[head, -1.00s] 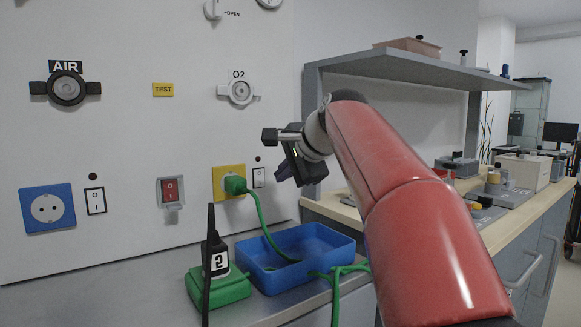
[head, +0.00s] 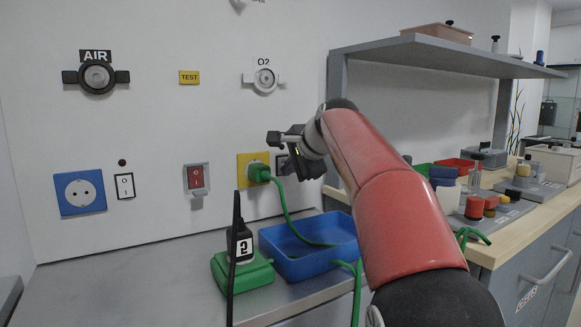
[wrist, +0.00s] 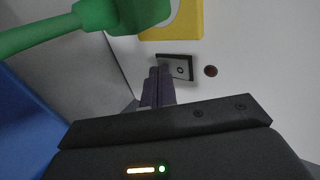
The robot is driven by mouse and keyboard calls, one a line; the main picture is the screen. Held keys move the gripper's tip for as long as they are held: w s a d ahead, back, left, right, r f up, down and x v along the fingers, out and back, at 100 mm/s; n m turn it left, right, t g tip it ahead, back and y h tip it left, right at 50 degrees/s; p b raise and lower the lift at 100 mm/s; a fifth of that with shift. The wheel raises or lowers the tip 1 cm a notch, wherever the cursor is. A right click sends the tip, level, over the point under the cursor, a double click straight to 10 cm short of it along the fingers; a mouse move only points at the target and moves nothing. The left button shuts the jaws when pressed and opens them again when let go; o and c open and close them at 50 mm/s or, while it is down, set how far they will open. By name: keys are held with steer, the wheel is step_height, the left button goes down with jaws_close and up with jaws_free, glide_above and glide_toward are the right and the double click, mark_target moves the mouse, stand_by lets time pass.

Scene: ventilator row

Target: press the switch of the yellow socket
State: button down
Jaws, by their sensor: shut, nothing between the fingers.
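The yellow socket (head: 241,172) is on the white wall panel, with a green plug (head: 260,173) in it. Its switch (head: 280,160), a small plate with a dark frame, is just right of the socket and partly hidden by my gripper. In the wrist view the switch (wrist: 181,67) shows beside the yellow socket (wrist: 187,27), with an O mark visible. My gripper (wrist: 160,74) is shut and empty. Its fingertips overlap the left end of the switch in the wrist view. I cannot tell whether they touch it.
A dark round lamp (wrist: 210,71) is beside the switch. The green cable (head: 287,220) hangs from the plug into a blue tray (head: 285,268). A red covered switch (head: 196,178) and a blue socket (head: 80,192) are further left. A shelf (head: 440,50) is at right.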

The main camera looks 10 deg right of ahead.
steer(key=shift+r, duration=0.1)
steer(key=shift+r+p, duration=0.8)
steer(key=shift+r, duration=0.2)
steer(key=shift+a+f, duration=0.1)
steer(key=shift+f, duration=0.15)
